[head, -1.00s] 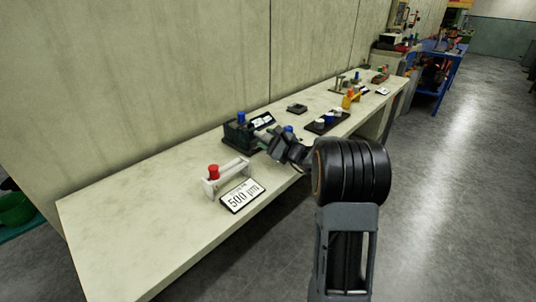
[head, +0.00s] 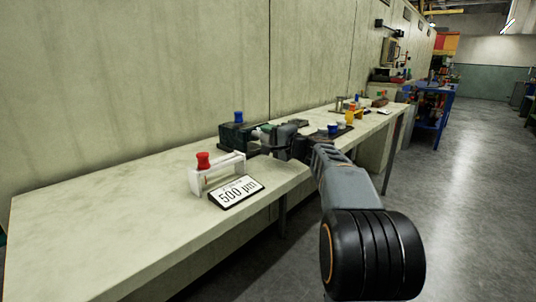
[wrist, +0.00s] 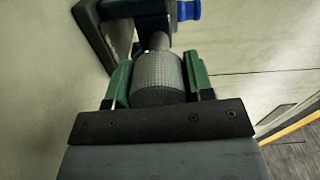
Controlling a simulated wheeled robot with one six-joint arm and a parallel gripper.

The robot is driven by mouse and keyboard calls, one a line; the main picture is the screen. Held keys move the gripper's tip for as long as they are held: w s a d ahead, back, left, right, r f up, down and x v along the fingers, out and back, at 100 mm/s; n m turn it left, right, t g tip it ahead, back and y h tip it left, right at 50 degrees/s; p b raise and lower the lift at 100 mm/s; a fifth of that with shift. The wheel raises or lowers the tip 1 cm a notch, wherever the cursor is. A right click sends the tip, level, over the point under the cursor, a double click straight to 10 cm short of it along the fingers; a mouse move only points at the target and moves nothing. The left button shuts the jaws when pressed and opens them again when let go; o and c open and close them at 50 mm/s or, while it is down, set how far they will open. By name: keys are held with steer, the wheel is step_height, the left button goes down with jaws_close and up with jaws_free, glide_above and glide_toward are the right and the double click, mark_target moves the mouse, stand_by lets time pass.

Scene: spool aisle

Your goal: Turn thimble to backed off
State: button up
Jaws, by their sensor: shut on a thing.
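The thimble (wrist: 158,80) is a grey knurled cylinder in the wrist view, with a thinner shaft running from it into a dark green body. My gripper (wrist: 160,72) is shut on the thimble, one green finger on each side. In the head view my gripper (head: 272,136) is at the right end of the dark green device (head: 234,137) on the bench. A blue knob (head: 239,117) stands on top of the device and also shows in the wrist view (wrist: 187,10). The thimble is mostly hidden by my gripper in the head view, and no scale marks are readable.
A white frame (head: 195,181) with a red knob (head: 203,160) stands left of my gripper, behind a "500 µm" sign (head: 237,192). A dark tray (head: 345,133) with small items lies farther right. The bench's (head: 90,225) left part is clear; the wall is close behind.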

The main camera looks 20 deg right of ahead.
steer(key=n+b, duration=0.2)
steer(key=n, duration=0.1)
steer(key=shift+f+n+b, duration=0.1)
steer(key=shift+n+b, duration=0.2)
steer(key=shift+b, duration=0.05)
steer(key=shift+r+n, duration=0.15)
steer(key=shift+n, duration=0.8)
steer(key=shift+r+n, duration=0.1)
steer(key=shift+n, duration=1.15)
steer(key=o, duration=0.9)
steer(key=shift+o, duration=0.2)
steer(key=p+v, duration=0.1)
steer(key=v, duration=1.2)
steer(key=shift+s, duration=0.4)
steer(key=shift+d, duration=0.1)
